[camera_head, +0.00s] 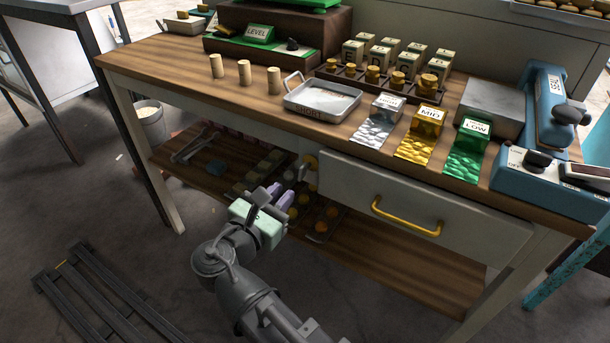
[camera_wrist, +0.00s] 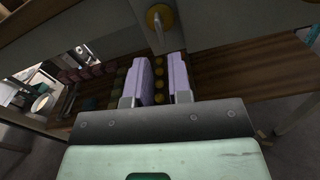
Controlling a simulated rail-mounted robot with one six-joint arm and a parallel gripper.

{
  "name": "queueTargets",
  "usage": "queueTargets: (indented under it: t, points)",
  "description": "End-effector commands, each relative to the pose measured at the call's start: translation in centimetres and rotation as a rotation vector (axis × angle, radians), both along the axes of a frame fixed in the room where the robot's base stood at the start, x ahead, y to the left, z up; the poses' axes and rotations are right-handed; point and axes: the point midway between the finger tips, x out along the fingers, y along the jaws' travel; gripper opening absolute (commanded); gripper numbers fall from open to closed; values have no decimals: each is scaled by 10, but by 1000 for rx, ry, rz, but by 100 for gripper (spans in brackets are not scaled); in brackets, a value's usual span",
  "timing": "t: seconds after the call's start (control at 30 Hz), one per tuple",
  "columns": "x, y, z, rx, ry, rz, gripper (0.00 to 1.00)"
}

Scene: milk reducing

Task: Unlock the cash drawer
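The cash drawer (camera_head: 345,190) is a pale grey drawer front under the wooden counter, with a yellow bar handle (camera_head: 406,216). It looks shut. Left of it, on the pale panel, is a round brass lock (camera_head: 311,162) with a small grey piece on it, perhaps a key or knob. The lock also shows at the top of the wrist view (camera_wrist: 159,17), beyond the fingertips. My gripper (camera_head: 281,195) is below and left of the lock, apart from it. In the wrist view its two lavender fingers (camera_wrist: 161,70) are parted by a narrow gap, with nothing held.
A lower wooden shelf (camera_head: 400,282) holds trays of small round pieces behind my gripper. On the counter stand a metal tray (camera_head: 322,102), silver, gold and green blocks, and a blue device (camera_head: 545,175) at the right. The floor at front left holds a dark rack (camera_head: 105,295).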

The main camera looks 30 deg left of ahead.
Motion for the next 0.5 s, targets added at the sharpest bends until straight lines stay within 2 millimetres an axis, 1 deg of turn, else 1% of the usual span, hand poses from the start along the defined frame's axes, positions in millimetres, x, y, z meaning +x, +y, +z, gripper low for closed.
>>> queueTargets:
  t: [0.03,0.1,0.2,0.3,0.4,0.5]
  points:
    - [13,1,0,0,1,-4,19]
    - [31,1,0,1,1,-4,19]
    - [54,1,0,1,1,-5,19]
    - [71,2,0,1,1,-3,19]
    - [80,1,0,2,1,-2,19]
    - [82,1,0,2,1,-1,19]
